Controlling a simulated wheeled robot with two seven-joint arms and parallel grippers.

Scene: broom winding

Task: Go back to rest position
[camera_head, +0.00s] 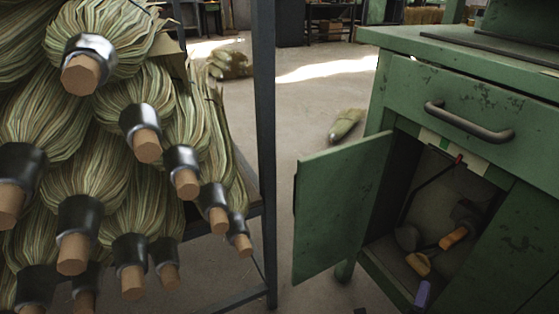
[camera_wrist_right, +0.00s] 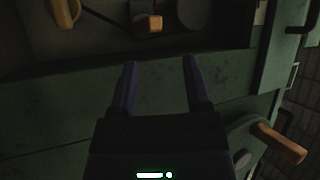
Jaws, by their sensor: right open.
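My right gripper (camera_wrist_right: 161,66) shows in the right wrist view with two purple fingers spread apart and nothing between them. In the head view, only a small purple part of it (camera_head: 422,294) shows at the lower edge, in front of the green cabinet (camera_head: 400,85). The cabinet door (camera_head: 340,205) stands open to the left. Inside the cabinet are dark tools, one with an orange handle (camera_head: 454,237). My left gripper is not in view.
A dark metal rack (camera_head: 264,130) on the left holds several broom heads (camera_head: 97,190) with wooden stubs. A loose broom head (camera_head: 345,124) lies on the floor behind the door. A closed drawer with a dark handle (camera_head: 468,122) is above the opening. Bare floor lies between rack and cabinet.

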